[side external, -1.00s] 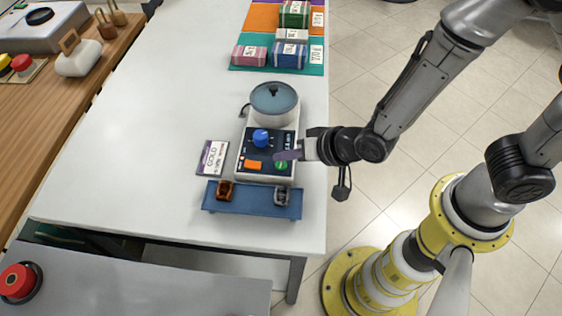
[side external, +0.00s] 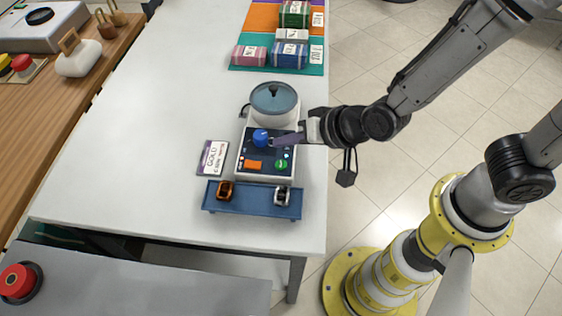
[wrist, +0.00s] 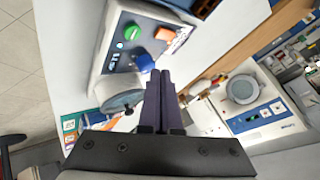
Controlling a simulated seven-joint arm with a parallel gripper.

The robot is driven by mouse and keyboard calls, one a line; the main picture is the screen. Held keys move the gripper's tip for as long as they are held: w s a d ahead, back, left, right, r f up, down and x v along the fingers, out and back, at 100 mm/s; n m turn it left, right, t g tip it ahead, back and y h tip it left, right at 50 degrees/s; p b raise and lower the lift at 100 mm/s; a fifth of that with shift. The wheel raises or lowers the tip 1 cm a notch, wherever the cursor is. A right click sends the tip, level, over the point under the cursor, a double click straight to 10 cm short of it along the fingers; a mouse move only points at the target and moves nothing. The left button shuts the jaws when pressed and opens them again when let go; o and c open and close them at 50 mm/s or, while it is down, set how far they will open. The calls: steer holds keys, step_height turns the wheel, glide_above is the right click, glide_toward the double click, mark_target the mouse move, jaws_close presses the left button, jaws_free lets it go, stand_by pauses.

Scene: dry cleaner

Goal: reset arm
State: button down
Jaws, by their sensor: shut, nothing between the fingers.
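My gripper (side external: 284,141) is shut and empty. In the side view its dark purple fingers hang over the control panel of a small white machine (side external: 243,172), close to the blue knob (side external: 260,136). The panel also has an orange button (side external: 254,164) and a green button (side external: 282,164). In the wrist view the closed fingers (wrist: 159,75) point up the picture, and their tips lie beside the blue knob (wrist: 145,62). I cannot tell whether the fingertips touch the knob. A pot-like part with a blue-grey lid (side external: 274,97) is at the machine's far end.
A blue tray (side external: 252,205) with a brown and a grey item stands in front of the machine. A GOLD card (side external: 213,158) lies left of it. Folded bundles (side external: 289,56) lie on coloured mats at the back. The white table (side external: 150,130) is clear on the left.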

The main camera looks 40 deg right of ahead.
steer(key=w+d+r+m+t, duration=0.1)
steer(key=w+d+r+t, duration=0.1)
steer(key=d+r, duration=0.45)
steer(key=w+d+r+m+t, duration=0.15)
steer(key=d+r, duration=0.25)
steer(key=r, duration=0.5)
steer(key=s+d+r+n+h, duration=0.1)
steer(key=s+d+r+n, duration=0.1)
steer(key=s+d+r, duration=0.35)
steer(key=s+d+f+n+g+h, duration=0.1)
steer(key=s+d+f+n+g, duration=0.1)
steer(key=s, duration=0.5)
steer(key=s+d+f+n+g+h, duration=0.1)
steer(key=s+d+f+n+g, duration=0.2)
steer(key=s, duration=0.4)
steer(key=shift+s+d+f+g, duration=0.35)
steer(key=shift+d+f+g, duration=0.15)
steer(key=shift+g, duration=0.25)
